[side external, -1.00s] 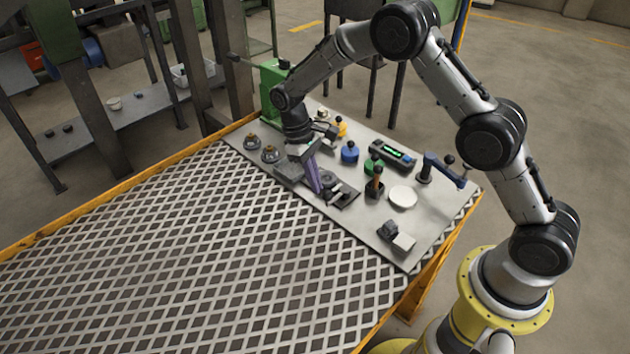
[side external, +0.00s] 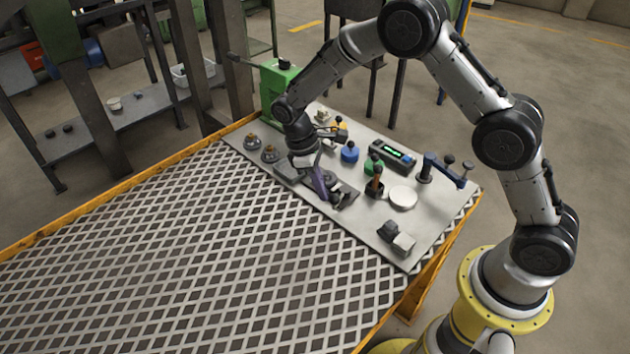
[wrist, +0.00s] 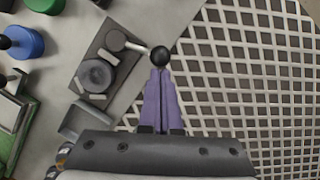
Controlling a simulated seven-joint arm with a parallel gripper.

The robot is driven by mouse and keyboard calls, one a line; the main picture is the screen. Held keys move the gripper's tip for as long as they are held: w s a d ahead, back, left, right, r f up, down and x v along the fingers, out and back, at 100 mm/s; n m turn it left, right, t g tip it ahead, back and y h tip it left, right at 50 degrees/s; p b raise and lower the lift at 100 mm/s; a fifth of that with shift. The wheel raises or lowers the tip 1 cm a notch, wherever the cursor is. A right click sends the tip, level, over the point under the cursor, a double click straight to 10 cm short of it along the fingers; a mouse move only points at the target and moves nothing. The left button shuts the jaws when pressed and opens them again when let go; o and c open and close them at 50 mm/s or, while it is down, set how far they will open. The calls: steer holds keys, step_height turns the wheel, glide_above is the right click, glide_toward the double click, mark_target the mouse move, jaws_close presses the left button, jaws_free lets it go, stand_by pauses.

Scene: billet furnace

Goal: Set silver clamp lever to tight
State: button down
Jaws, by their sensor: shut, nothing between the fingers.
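The silver clamp lever (wrist: 136,47) is a short rod ending in a black ball knob (wrist: 158,56), joined to a round grey hub on a dark base plate (wrist: 98,50). The plate also carries a dark round part (wrist: 97,75). My gripper (wrist: 159,72) has purple fingers pressed together, with tips right at the black ball; I cannot tell whether they touch it. In the side view my gripper (side external: 326,196) points down at the dark clamp plate (side external: 347,189), and the fingers partly hide the lever there.
Beside the clamp stand a blue knob (side external: 349,153), a green knob (side external: 373,166), a display box (side external: 393,154), a white disc (side external: 402,197), a blue crank (side external: 446,172) and a grey block (side external: 397,236). A green machine (side external: 276,92) stands behind. The grating (side external: 210,250) is clear.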

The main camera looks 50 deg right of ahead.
steer(key=s+n, duration=0.3)
steer(key=shift+d+n+t+h, duration=0.1)
steer(key=shift+n+t+h, duration=0.3)
steer(key=s+n, duration=0.1)
steer(key=n, duration=0.1)
steer(key=shift+s+d+n+t, duration=0.35)
steer(key=shift+n+t, duration=0.05)
steer(key=n, duration=0.1)
steer(key=s+d+n, duration=0.1)
steer(key=shift+s+n+t+h, duration=0.25)
steer(key=shift+n+t+h, duration=0.05)
steer(key=shift+s+d+n+t, duration=0.3)
steer(key=shift+d+n, duration=0.2)
steer(key=shift+n, duration=0.3)
steer(key=shift+s+d+n+t, duration=0.2)
steer(key=shift+s+d+n, duration=0.25)
steer(key=shift+n, duration=0.35)
steer(key=shift+d, duration=0.1)
